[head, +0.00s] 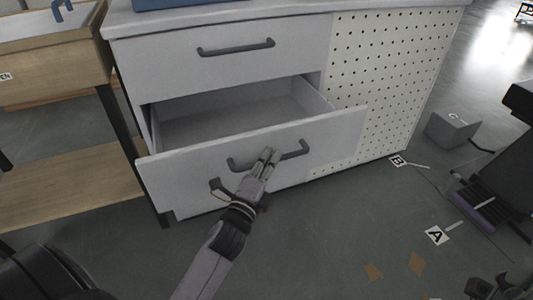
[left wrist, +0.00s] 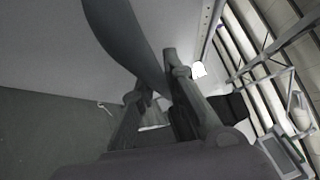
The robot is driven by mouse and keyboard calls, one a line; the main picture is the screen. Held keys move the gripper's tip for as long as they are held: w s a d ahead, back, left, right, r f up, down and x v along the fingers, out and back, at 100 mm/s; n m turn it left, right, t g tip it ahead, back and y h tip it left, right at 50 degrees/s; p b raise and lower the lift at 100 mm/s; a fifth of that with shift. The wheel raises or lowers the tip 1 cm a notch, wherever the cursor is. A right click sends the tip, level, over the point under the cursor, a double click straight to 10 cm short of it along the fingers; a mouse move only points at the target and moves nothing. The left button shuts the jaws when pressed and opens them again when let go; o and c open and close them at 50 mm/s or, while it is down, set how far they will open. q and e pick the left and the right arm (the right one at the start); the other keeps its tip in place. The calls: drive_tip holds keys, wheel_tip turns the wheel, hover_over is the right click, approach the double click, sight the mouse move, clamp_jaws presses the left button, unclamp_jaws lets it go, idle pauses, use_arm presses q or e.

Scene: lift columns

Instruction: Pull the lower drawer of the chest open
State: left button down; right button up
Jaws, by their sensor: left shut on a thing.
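The chest (head: 395,85) is white with a perforated panel on its right. Its upper drawer (head: 190,70) is closed. The lower drawer (head: 200,165) stands well out from the chest, and its empty-looking inside shows. My left gripper (head: 268,158) is shut on the dark bar handle (head: 295,153) of this drawer, near the bar's middle. In the left wrist view the handle (left wrist: 125,35) runs down between my left fingers (left wrist: 160,95). Part of my right gripper (head: 500,288) shows at the bottom right, away from the chest; its jaw state is unclear.
A wooden unit with a sink (head: 45,30) and a low shelf (head: 75,185) stands left of the chest. A grey box (head: 452,130) and a dark machine (head: 500,185) are on the right. Floor markers (head: 437,235) and brown patches lie on the open floor in front.

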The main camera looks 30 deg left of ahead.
use_arm(q)
drive_tip(key=shift+f, duration=0.1)
drive_tip(key=c, duration=1.6)
unclamp_jaws()
drive_tip(key=s+f, duration=0.1)
drive_tip(key=s, duration=1.1)
drive_tip(key=shift+d+f, duration=0.25)
drive_tip(key=shift+d, duration=0.2)
drive_tip(key=shift+w, duration=0.1)
